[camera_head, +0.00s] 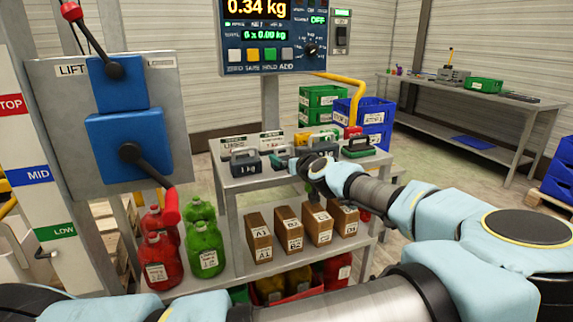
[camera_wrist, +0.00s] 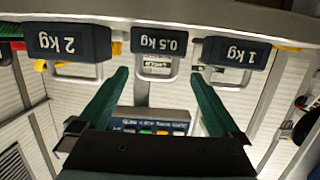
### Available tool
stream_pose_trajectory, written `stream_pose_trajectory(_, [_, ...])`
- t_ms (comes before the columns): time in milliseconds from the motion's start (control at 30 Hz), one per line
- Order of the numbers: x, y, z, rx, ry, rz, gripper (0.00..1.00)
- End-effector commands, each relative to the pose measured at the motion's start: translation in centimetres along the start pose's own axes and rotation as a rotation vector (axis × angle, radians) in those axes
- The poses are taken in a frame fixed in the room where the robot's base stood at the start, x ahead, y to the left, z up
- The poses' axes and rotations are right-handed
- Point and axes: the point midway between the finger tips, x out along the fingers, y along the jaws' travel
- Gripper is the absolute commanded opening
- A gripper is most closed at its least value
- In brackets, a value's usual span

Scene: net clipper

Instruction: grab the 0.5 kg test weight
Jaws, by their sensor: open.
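The 0.5 kg test weight (camera_wrist: 158,41) is a small dark block with a pale loop handle. It appears upside down at the top middle of the wrist view, between the 2 kg weight (camera_wrist: 69,41) and the 1 kg weight (camera_wrist: 236,52). My gripper (camera_wrist: 160,75) is open, with its green fingers apart and nothing between them. In the picture its fingertips flank the 0.5 kg handle; contact cannot be told. In the head view my gripper (camera_head: 312,168) is at the metal shelf's top, partly hiding the weights.
The 1 kg weight also shows on the shelf in the head view (camera_head: 245,162). Labelled brown boxes (camera_head: 289,229) stand on the lower shelf. A scale display (camera_head: 268,35) rises behind. A lift lever (camera_head: 172,205) and red and green jugs (camera_head: 205,248) are at left.

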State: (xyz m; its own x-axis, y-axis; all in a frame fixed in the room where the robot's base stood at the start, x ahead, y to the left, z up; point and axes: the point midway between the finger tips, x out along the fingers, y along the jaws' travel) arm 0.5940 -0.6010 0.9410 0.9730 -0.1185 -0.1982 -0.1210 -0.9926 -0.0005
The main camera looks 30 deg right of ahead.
Motion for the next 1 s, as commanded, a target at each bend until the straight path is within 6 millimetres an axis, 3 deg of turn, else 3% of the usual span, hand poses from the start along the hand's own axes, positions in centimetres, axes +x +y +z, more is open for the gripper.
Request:
stream_pose_trajectory(133, [2.4,-0.1,-0.3,-0.001,0.0,-0.002,1.0])
stream_pose_trajectory(367, [4.0,0.1,-0.1,0.001,-0.001,0.0,1.0])
stream_pose_trajectory(700, [8.4,0.4,0.5,0.001,-0.001,0.0,1.0])
stream_pose_trajectory(1000, [8.8,0.4,0.6,0.0,-0.001,0.0,0.99])
